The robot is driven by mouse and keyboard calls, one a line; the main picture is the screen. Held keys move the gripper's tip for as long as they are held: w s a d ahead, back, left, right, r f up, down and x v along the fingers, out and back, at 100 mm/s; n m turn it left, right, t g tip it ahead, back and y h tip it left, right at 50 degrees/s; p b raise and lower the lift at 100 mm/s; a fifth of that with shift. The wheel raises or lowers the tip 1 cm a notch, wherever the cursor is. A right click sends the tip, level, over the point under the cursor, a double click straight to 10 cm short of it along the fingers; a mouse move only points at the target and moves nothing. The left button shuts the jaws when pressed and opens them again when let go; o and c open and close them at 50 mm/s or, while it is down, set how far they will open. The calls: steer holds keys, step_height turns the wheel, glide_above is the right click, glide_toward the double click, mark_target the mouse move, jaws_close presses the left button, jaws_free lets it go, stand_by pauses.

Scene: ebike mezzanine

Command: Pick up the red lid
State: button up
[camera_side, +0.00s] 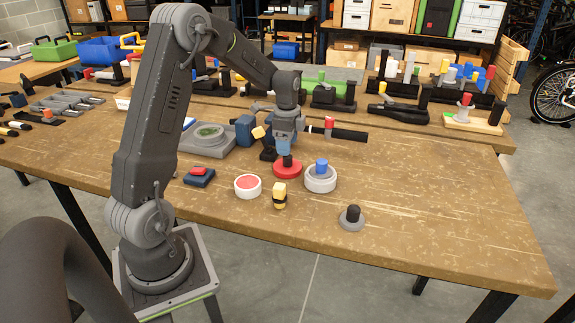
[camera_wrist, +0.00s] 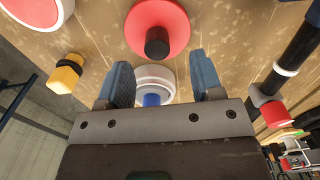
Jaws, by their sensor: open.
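The red lid (camera_side: 287,171), a flat disc with a black knob on top, lies on the wooden table in front of my arm. It also shows in the wrist view (camera_wrist: 176,22), at the top middle, its knob pointing toward the gripper. My gripper (camera_side: 285,147) is directly above the lid in the side view, pointing down close to the knob. In the wrist view my gripper (camera_wrist: 160,60) has its two blue fingers spread wide with nothing held. The knob shows just past the fingertips, roughly centred in the gap; contact does not show.
A grey-white round pot with a blue knob (camera_side: 320,180) stands just right of the lid. A white round tub with a red top (camera_side: 247,186) and a yellow-black block (camera_side: 280,198) are in front-left. A grey disc with a black knob (camera_side: 351,218) is front-right. The right front tabletop is clear.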

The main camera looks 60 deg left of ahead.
mark_target(287, 158)
steer(key=shift+d+f, duration=0.15)
steer(key=shift+f, duration=1.15)
steer(key=shift+d+f, duration=0.1)
steer(key=shift+f, duration=1.2)
steer(key=c, duration=1)
